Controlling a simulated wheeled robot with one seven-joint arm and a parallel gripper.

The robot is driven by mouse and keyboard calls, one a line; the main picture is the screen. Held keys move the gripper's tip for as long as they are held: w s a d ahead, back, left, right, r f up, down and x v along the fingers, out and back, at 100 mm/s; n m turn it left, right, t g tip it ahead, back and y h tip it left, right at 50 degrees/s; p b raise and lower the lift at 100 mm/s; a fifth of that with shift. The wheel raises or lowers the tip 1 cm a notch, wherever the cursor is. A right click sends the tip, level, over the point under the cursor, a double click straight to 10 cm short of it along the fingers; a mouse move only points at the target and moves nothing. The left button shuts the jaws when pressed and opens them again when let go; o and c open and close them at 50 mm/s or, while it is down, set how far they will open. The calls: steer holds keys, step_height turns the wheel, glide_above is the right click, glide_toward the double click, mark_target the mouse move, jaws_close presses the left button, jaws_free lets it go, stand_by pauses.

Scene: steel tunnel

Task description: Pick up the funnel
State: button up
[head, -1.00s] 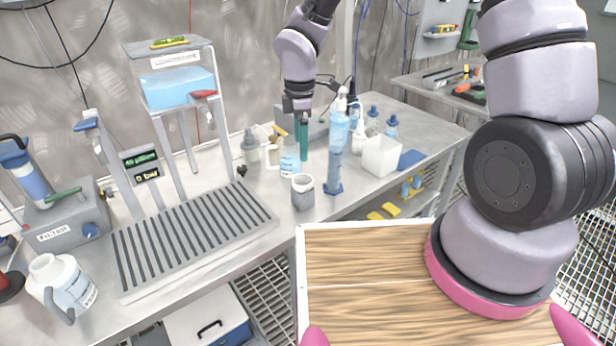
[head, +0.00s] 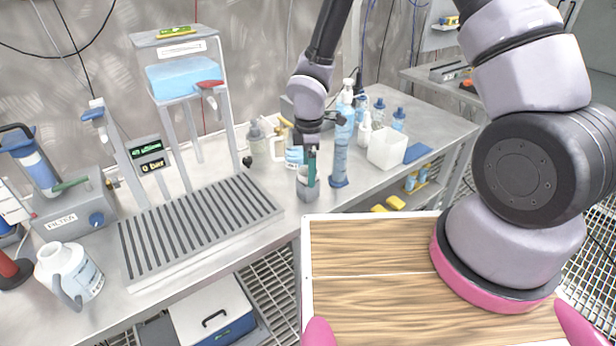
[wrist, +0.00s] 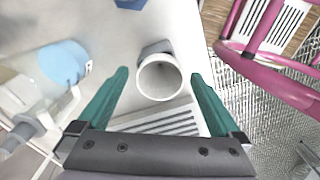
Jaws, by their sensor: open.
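The funnel (wrist: 160,95) shows in the wrist view as a pale round rim with a hollow inside, on a grey block-like base. In the head view the funnel (head: 303,178) stands near the front edge of the steel bench, partly hidden by my gripper. My gripper (head: 312,176) points down over it. In the wrist view my open gripper (wrist: 159,74) has its teal fingers on either side of the rim, with gaps on both sides. I cannot tell how deep the fingertips are.
A blue bottle (head: 341,150) stands close to the right, and a white bin (head: 388,148) farther right. A jug with a handle (head: 275,140) is behind. The slatted drain rack (head: 200,232) lies left. A wooden-topped surface (head: 375,265) is in front of the bench.

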steer(key=c, duration=1.3)
steer(key=shift+r, duration=0.1)
step_height(320, 180, up, 10)
steer(key=shift+f, duration=0.1)
